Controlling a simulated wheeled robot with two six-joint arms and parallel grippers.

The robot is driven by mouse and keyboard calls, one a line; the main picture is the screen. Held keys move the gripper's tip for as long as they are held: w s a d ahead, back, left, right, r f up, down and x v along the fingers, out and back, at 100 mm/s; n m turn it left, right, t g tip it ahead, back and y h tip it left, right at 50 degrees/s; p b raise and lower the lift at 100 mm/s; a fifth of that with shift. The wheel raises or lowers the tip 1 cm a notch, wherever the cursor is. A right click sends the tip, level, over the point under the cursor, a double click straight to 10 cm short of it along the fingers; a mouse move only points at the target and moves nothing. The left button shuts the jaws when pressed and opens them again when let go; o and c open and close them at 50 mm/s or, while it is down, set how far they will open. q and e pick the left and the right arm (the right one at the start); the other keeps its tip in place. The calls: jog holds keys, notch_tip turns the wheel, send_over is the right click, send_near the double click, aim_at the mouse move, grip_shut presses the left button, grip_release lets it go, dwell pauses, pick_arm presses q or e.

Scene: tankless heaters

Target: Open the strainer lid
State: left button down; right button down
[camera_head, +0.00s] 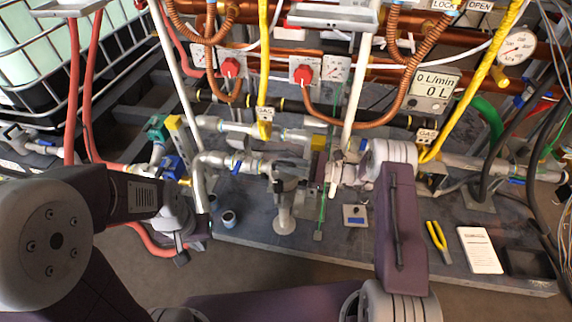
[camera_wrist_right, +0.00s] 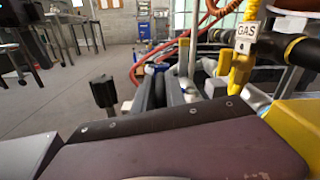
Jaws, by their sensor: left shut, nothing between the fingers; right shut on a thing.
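A grey metal fitting (camera_head: 287,178), which looks like the strainer, sits on the grey pipe run in the middle of the head view. A pale stem with a rounded foot (camera_head: 284,220) hangs below it to the bench. I cannot clearly tell its lid from its body. My right gripper (camera_head: 336,178) reaches in from the right, just right of this fitting. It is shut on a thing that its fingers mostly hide. My left gripper (camera_head: 181,256) is shut and empty, low at the bench's left end, apart from the fitting. The right wrist view does not show the strainer clearly.
Yellow gas hoses (camera_head: 265,70), copper pipes and red knobs (camera_head: 303,74) crowd the space behind. A small blue cup (camera_head: 229,218), yellow-handled pliers (camera_head: 437,238) and a white booklet (camera_head: 480,250) lie on the dark bench. Its front strip is partly clear.

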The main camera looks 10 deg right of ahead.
jog(key=shift+w+d+r, duration=0.1)
jog(key=shift+w+r+m+p, duration=0.2)
jog(key=shift+r+m+p, duration=0.1)
jog(key=shift+p, duration=0.1)
jog(key=shift+w+d+r+m+p, duration=0.15)
jog(key=shift+w+r+m+p, duration=0.15)
jog(key=shift+m, duration=0.2)
jog(key=shift+w+d+m, duration=0.1)
jog(key=shift+w+m, duration=0.2)
jog(key=shift+m, duration=0.1)
jog(key=shift+w+d+r, duration=0.15)
jog(key=shift+w+r, duration=0.05)
jog(key=shift+w, duration=0.3)
